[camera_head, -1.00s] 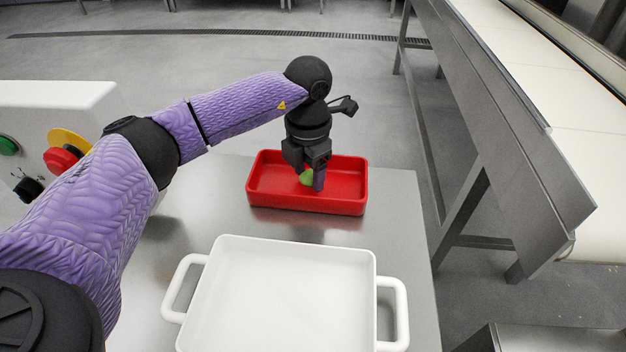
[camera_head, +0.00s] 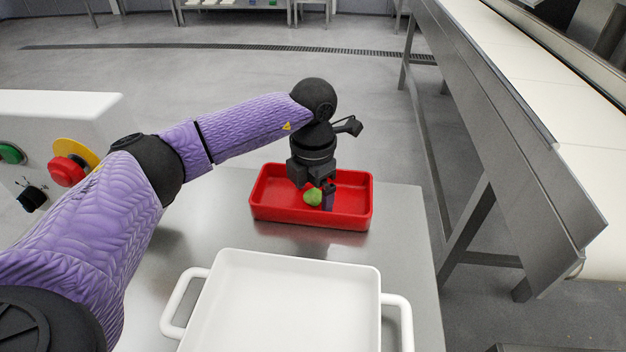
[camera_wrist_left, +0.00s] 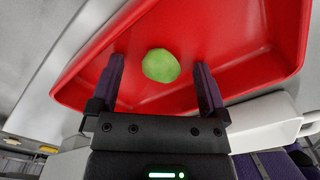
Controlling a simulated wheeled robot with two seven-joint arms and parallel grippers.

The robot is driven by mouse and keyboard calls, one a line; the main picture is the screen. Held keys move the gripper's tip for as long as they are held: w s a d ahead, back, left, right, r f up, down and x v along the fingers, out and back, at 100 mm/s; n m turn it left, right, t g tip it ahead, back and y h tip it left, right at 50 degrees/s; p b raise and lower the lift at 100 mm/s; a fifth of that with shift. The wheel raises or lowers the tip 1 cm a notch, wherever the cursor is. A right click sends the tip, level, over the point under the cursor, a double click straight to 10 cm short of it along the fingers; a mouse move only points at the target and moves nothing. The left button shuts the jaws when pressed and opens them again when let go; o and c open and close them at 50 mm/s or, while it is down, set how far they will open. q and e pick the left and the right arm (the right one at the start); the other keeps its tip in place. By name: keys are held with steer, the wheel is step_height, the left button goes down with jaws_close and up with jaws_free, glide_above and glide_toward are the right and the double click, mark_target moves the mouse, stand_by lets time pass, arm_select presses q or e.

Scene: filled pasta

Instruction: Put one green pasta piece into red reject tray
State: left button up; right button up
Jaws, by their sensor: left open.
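The green pasta piece (camera_head: 313,197) lies in the red reject tray (camera_head: 270,211), near the middle of its floor. In the left wrist view the green piece (camera_wrist_left: 160,65) sits between and beyond the two fingertips, with a gap on each side, and the red tray (camera_wrist_left: 257,75) surrounds it. My left gripper (camera_head: 318,191) points down over the tray and is open and empty; its spread fingers also show in the left wrist view (camera_wrist_left: 158,75). My right gripper is in neither view.
An empty white dish (camera_head: 290,300) with two handles stands in front of the red tray on the steel table (camera_head: 405,230). A control box with a red button (camera_head: 66,170) is at the left. A conveyor (camera_head: 510,130) runs along the right.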

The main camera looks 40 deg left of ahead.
mark_target(313, 191)
arm_select(q)
steer(key=shift+r, duration=0.4)
step_height(313, 191, up, 2)
steer(key=shift+r+p, duration=0.1)
steer(key=shift+p, duration=0.8)
step_height(313, 191, up, 2)
steer(key=shift+r+p, duration=0.15)
steer(key=shift+p, duration=0.7)
step_height(313, 191, up, 7)
steer(key=p, duration=0.4)
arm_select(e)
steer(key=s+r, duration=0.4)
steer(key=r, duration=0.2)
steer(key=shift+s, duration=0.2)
